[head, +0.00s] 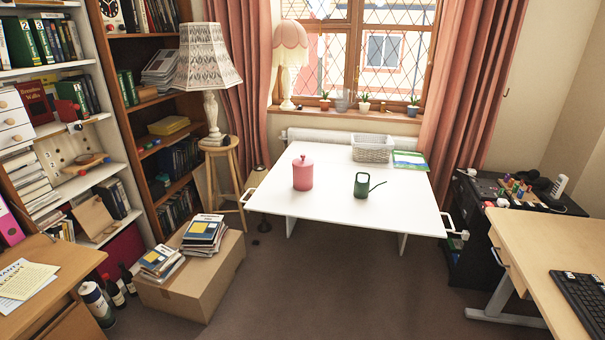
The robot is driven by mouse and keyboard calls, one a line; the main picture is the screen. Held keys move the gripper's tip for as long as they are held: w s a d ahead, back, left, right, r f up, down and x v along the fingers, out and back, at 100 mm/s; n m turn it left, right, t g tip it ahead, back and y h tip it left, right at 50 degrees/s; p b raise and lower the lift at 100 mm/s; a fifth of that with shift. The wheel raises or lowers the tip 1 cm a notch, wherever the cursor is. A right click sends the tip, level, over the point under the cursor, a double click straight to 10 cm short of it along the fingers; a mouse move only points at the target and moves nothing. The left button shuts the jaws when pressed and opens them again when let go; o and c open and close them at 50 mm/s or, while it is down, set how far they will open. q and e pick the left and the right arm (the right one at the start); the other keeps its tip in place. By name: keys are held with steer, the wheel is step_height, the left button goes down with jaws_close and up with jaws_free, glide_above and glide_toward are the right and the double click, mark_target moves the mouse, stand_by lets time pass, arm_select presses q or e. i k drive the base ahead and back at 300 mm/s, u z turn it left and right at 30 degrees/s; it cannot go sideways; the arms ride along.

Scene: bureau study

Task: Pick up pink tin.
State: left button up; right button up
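The pink tin (303,173) stands upright on the white table (347,205), left of the table's middle. It has a lid with a small knob on top. Neither of my grippers shows in the head view, and nothing touches the tin.
A green watering can (362,186) stands right of the tin, its spout pointing right. A grey basket (373,148) and a green booklet (410,161) lie at the table's back. A cardboard box (192,278) with books stands on the floor at left. The carpet (340,285) before the table is clear.

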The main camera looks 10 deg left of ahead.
mark_target(302, 168)
steer(key=z, duration=0.3)
steer(key=i, duration=2.05)
steer(key=u, duration=2.65)
steer(key=i, duration=0.7)
steer(key=z, duration=2.25)
